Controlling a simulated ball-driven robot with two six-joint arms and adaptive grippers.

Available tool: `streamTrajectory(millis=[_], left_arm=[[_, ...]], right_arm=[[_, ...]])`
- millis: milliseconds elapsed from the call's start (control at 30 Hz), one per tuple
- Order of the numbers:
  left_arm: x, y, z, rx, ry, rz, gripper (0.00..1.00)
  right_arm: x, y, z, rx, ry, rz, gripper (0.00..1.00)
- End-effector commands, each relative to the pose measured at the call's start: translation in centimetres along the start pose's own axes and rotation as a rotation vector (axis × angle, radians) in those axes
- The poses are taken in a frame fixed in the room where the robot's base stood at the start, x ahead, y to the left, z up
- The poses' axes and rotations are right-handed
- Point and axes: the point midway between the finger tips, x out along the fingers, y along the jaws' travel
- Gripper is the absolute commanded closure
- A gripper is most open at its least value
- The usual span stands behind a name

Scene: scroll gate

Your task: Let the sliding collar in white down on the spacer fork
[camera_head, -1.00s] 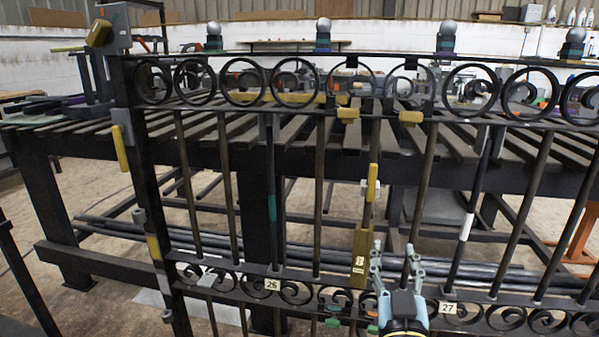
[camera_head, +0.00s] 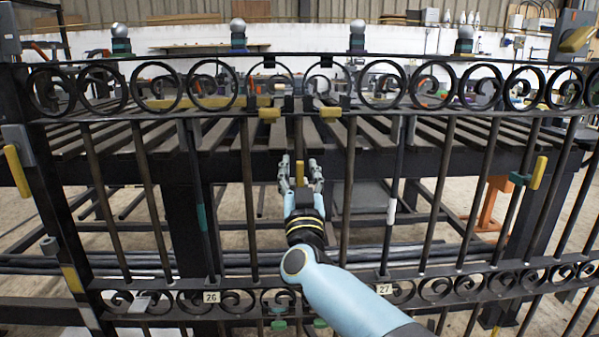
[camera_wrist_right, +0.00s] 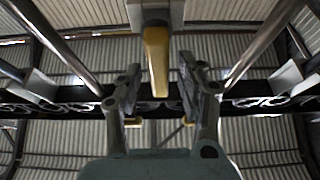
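The white sliding collar (camera_head: 392,212) is a short sleeve around a dark upright bar of the gate, well above number plate 27 (camera_head: 384,289). My right gripper (camera_head: 300,172) is raised in front of the gate's middle, left of the white collar and apart from it. Its fingers are spread, with a yellow upright handle (camera_wrist_right: 157,60) between them in the right wrist view. The handle hangs from a pale grey block (camera_wrist_right: 155,12), and gaps show between it and the fingers. I cannot make out which part is the spacer fork. My left gripper is out of view.
A teal collar (camera_head: 202,217) is on a bar at left, and another (camera_head: 518,179) at right. Yellow blocks (camera_head: 270,113) sit under the scrolled top rail. A slatted bench (camera_head: 430,135) stands behind the gate. Close-set bars leave narrow gaps.

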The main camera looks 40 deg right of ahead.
Motion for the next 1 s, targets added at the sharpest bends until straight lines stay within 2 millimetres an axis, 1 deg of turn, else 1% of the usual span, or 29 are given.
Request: streamTrajectory(millis=[233, 500, 533, 1000], left_arm=[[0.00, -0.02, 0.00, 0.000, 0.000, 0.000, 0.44], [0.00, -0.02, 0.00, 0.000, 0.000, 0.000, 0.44], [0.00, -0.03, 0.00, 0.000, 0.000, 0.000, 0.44], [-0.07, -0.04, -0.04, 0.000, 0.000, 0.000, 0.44]], right_arm=[[0.06, 0.00, 0.02, 0.000, 0.000, 0.000, 0.62], [0.04, 0.00, 0.01, 0.000, 0.000, 0.000, 0.97], [0.04, 0.00, 0.02, 0.000, 0.000, 0.000, 1.00], [0.05, -0.01, -0.02, -0.003, 0.000, -0.001, 1.00]])
